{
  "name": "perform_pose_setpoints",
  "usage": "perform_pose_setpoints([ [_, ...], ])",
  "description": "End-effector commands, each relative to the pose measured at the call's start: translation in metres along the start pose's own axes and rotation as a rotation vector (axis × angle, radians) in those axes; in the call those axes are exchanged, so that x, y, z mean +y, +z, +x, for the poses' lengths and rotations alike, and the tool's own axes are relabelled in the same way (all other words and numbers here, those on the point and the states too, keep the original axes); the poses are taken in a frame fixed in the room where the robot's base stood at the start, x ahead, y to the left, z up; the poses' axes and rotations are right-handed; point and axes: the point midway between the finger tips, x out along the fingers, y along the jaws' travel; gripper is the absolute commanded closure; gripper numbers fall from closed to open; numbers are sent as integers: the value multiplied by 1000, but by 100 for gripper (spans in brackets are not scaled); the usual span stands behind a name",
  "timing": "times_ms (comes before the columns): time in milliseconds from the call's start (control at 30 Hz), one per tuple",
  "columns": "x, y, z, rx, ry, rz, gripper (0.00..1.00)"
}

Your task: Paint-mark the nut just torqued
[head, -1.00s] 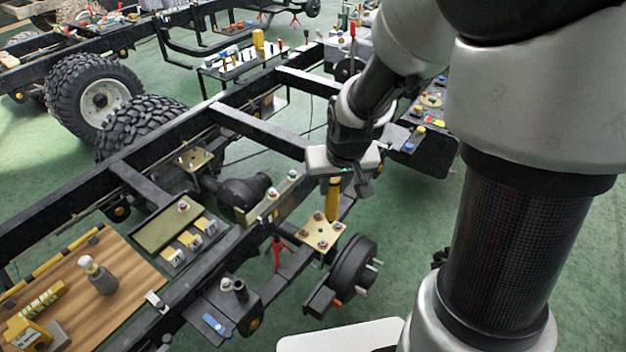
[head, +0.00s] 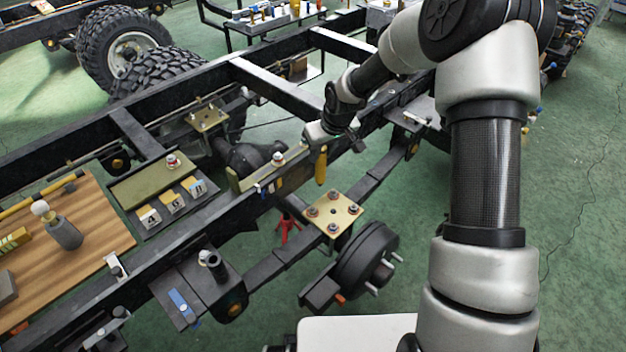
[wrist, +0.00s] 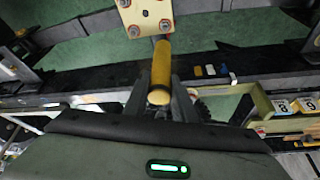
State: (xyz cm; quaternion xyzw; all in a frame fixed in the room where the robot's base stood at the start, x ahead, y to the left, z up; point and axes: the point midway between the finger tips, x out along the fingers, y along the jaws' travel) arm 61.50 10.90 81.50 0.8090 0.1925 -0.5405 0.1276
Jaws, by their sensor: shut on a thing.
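My gripper (head: 324,148) is shut on a yellow paint marker (head: 321,168), which hangs upright below the jaws. The marker also shows in the wrist view (wrist: 161,68), held between the fingers. A brass-coloured square plate (head: 334,214) with a nut near each corner sits on the axle, below and slightly right of the marker in the head view. The marker is apart from the plate and its nuts. In the wrist view the plate (wrist: 146,14) is at the top edge, beyond the marker. I cannot tell which nut was torqued or whether any bears paint.
A black hub with studs (head: 366,258) stands by the plate. The dark chassis rail (head: 200,232) runs diagonally past my gripper. A tray with numbered yellow blocks (head: 174,203) and a wooden board (head: 90,262) with a grey bottle lie left. Green floor is open at right.

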Motion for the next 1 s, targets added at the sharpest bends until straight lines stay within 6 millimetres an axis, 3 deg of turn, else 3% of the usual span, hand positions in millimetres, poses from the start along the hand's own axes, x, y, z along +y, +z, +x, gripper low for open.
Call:
perform_pose_setpoints([
  [33, -2, 1, 32, -1, -9, -16, 99],
  [200, -5, -9, 68, 0, -21, -50, 99],
  [567, -6, -7, 86, -1, -23, -58, 99],
  [1000, -6, 13, 132, -1, -22, -58, 99],
])
